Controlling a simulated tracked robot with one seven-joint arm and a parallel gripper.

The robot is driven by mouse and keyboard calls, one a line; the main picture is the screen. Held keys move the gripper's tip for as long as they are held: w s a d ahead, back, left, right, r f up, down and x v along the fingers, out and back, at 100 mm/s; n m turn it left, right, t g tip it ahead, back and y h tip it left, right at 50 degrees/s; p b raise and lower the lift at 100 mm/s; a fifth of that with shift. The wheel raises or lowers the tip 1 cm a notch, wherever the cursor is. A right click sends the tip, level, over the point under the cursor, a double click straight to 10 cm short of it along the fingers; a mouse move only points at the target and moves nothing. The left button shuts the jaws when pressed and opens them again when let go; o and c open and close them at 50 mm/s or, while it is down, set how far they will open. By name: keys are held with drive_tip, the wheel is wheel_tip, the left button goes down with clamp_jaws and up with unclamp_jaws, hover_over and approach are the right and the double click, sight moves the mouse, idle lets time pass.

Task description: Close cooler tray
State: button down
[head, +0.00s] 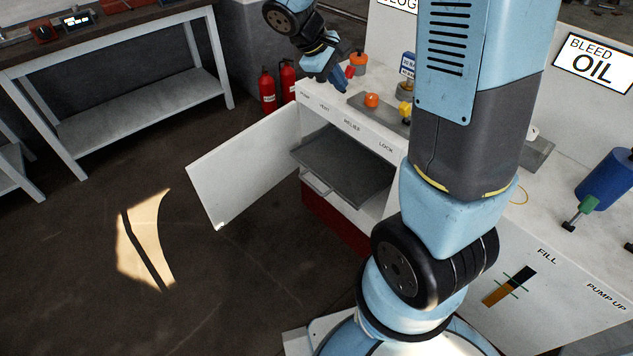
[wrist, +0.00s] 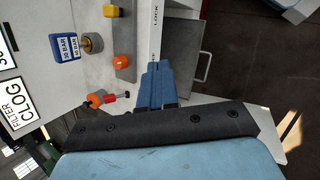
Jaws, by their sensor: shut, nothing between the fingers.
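The cooler tray (head: 345,163) is a flat dark grey tray that sticks out of the open front of the white cabinet. A pale handle (head: 316,184) is at its outer edge. In the wrist view the tray (wrist: 186,48) lies just right of the cabinet edge, with the handle (wrist: 206,67) on its right side.
A white door (head: 243,170) stands swung open left of the tray. An orange knob (head: 371,100) and yellow knob (head: 405,109) stand on the cabinet top (head: 330,114). Red extinguishers (head: 267,86) stand behind the door. The floor in front is clear. My arm hides the cabinet's middle.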

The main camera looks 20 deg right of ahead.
drive_tip(key=w+a+f+n+t+h, duration=0.1)
drive_tip(key=w+a+f+n+h, duration=0.2)
drive_tip(key=f, duration=0.8)
drive_tip(key=w+a+f+n+t, duration=0.15)
drive_tip(key=w+f+n, duration=0.3)
drive_tip(key=f, duration=0.65)
drive_tip(key=w+a+f+n+h, duration=0.2)
drive_tip(key=w+a+f+n, duration=0.15)
drive_tip(key=f, duration=0.75)
drive_tip(key=n+t, duration=0.2)
drive_tip(key=n, duration=0.3)
approach(322, 180)
drive_tip(key=x, duration=0.6)
drive_tip(key=shift+d, duration=0.2)
